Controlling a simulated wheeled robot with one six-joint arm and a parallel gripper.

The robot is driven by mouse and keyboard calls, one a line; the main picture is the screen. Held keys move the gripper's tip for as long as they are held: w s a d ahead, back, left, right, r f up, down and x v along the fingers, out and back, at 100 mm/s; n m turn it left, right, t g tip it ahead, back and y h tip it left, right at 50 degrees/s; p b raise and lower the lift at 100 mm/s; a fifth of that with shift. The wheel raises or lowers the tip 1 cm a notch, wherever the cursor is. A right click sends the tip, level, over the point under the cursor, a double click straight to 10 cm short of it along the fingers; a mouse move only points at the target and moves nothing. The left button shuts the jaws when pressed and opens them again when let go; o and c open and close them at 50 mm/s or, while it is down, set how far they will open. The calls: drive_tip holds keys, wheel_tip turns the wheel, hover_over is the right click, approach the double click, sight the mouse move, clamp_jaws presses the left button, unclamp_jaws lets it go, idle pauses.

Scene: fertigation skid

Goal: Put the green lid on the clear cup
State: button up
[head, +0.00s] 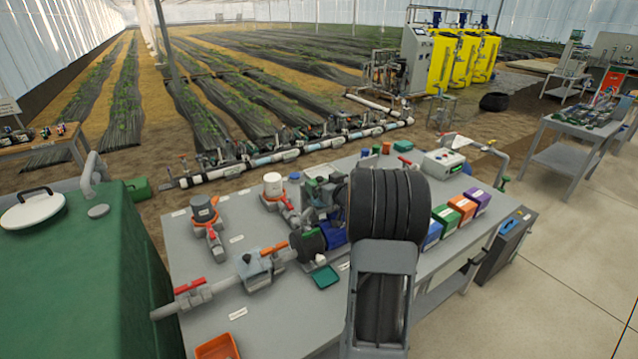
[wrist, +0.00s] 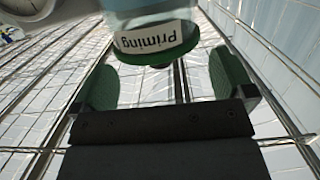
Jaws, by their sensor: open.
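In the wrist view, the clear cup (wrist: 150,22) shows upside down in the picture, with a white "Priming" label. The round green lid (wrist: 150,55), with a small knob, lies against the cup's rim, across its mouth. I cannot tell whether it is fully seated. My gripper (wrist: 164,84) is open, with one green-padded finger on each side of the lid's knob. Gaps show between the fingers and the lid, and nothing is between the pads. In the head view, my arm hides the gripper, and I cannot make out the cup or lid clearly.
A round grey gauge-like part (wrist: 30,8) is beside the cup. The grey bench (head: 275,320) carries pipes, red-handled valves (head: 190,287), a green tray (head: 325,277), an orange bin (head: 217,347) and coloured boxes (head: 463,208). A big green tank (head: 85,290) stands at left.

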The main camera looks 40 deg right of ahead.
drive_tip(key=s+r+b, duration=0.1)
drive_tip(key=s+r, duration=0.1)
drive_tip(key=s, duration=0.8)
drive_tip(key=a+r+m+g+h, duration=0.2)
drive_tip(key=a+g+h, duration=0.2)
drive_tip(key=a, duration=0.5)
drive_tip(key=s+a+f+n+g+y, duration=0.1)
drive_tip(key=s+a+f+g+y, duration=0.1)
drive_tip(key=s+a+g, duration=0.2)
drive_tip(key=s+a+f+n+g+y, duration=0.1)
drive_tip(key=s+a+f+g+y, duration=0.1)
drive_tip(key=s+a, duration=0.8)
drive_tip(key=a+g, duration=0.1)
drive_tip(key=a, duration=0.4)
drive_tip(key=shift+s+a+f+n+g+y, duration=0.15)
drive_tip(key=shift+s+a+n+g+y, duration=0.15)
drive_tip(key=shift+s+a+g+y, duration=0.1)
